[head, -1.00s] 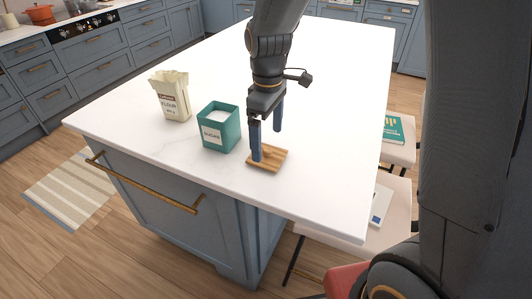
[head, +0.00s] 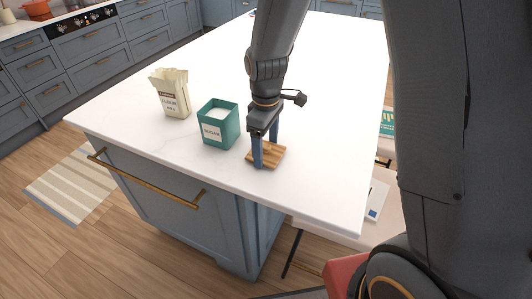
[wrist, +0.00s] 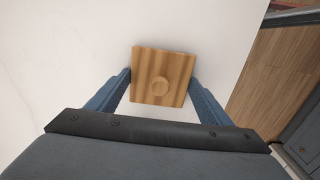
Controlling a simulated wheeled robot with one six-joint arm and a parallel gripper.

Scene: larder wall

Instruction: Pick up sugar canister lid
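The sugar canister lid (head: 272,155) is a square wooden plate lying flat on the white island top. My gripper (head: 267,152) points down over the lid. Its blue fingers are apart, one on either side of the lid in the wrist view (wrist: 160,92), and I cannot tell whether they touch its edges. The sugar canister (head: 218,124) is a green square box labelled SUGAR, open at the top with white sugar inside, just left of the lid.
An open paper flour bag (head: 171,94) stands left of the canister. The island's white top (head: 330,110) is clear behind and right of the lid. Its front edge is close to the lid. A stool seat (head: 350,228) with a book is below at right.

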